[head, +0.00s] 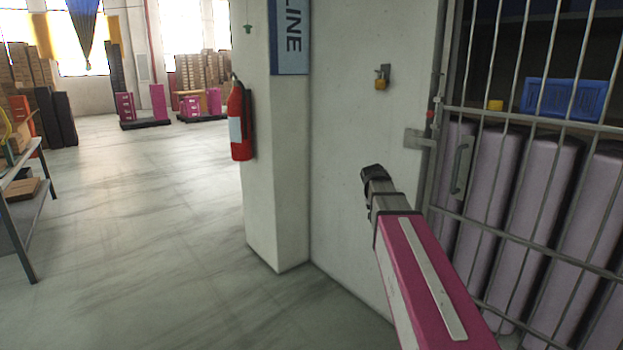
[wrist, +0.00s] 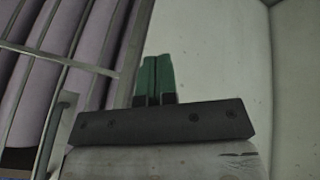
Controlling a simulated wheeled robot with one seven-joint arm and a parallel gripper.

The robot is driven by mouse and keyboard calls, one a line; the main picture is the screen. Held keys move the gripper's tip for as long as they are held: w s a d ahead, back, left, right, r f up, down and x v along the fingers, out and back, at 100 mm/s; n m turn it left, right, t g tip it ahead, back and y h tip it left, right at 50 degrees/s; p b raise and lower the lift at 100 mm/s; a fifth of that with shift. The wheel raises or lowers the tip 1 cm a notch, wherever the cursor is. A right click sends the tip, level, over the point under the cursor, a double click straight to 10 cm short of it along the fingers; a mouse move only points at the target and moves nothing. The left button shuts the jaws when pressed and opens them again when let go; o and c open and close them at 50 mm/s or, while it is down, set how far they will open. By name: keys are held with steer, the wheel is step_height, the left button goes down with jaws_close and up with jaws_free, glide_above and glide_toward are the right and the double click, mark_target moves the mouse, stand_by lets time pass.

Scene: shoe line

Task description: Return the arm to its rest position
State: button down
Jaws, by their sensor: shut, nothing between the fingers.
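My arm (head: 425,285), with its pink link, reaches up from the lower right of the head view. Its dark wrist end (head: 374,173) is in front of the pale wall, left of the barred gate. In the wrist view my gripper (wrist: 155,72) shows two green fingers side by side, pressed together with nothing between them. The fingertips point at the pale wall and look clear of it, though the exact gap cannot be told. The fingers do not show clearly in the head view.
The barred gate (head: 480,215) with a handle (head: 461,168) stands close on the right, lilac rolls behind it. A brass padlock (head: 381,84) hangs on the wall (head: 345,130). A red extinguisher (head: 239,125) is on the pillar (head: 278,180). Open floor (head: 150,220) lies left.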

steer(key=s+a+f+n+g+y, duration=0.1)
steer(key=s+a+f+y, duration=0.1)
steer(key=s+f, duration=0.9)
steer(key=s+a+f+n+g+y, duration=0.2)
steer(key=s+a+f, duration=0.3)
steer(key=s+f, duration=0.6)
steer(key=shift+f, duration=0.95)
